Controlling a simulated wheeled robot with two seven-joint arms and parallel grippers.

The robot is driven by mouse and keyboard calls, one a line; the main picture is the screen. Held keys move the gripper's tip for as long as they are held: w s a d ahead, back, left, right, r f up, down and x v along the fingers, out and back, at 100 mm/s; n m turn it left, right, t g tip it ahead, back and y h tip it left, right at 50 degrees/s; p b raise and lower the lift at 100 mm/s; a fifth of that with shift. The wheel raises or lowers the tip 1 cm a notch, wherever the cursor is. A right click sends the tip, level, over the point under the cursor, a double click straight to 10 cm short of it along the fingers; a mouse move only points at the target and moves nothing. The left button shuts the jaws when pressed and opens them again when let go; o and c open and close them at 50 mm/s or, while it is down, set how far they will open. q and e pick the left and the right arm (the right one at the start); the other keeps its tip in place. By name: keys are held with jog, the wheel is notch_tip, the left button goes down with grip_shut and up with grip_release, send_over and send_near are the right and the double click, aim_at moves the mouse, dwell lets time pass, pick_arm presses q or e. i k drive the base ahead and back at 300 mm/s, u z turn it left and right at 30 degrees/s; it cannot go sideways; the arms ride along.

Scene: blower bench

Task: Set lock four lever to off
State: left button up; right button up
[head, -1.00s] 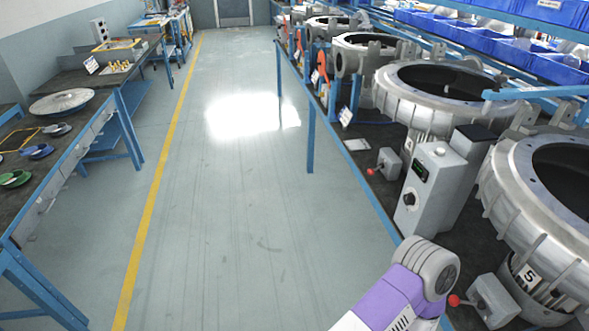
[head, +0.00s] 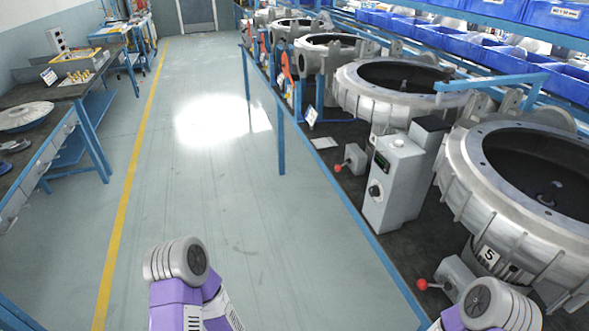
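A red-knobbed lever (head: 337,168) sticks out to the left from a small grey lock box (head: 355,158) on the right-hand bench, beside the second-nearest blower housing (head: 390,105). That housing's number is not readable. A second red-knobbed lever (head: 422,284) on a grey box (head: 455,276) stands by the nearest housing (head: 500,215), which is marked 5. Both levers point left, towards the aisle. Rounded purple and grey links of my two arms show at the bottom edge. Neither gripper's fingers are in view.
A grey control box (head: 392,185) with a dark knob stands between the two levers. A blue rail edges the bench (head: 330,190). Blue bins (head: 480,62) line the shelf above. The aisle floor (head: 220,200) is clear; another bench (head: 70,92) stands left.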

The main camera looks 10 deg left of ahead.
aim_at(337, 168)
jog(key=u, duration=0.8)
jog(key=i, duration=2.05)
jog(key=z, duration=0.6)
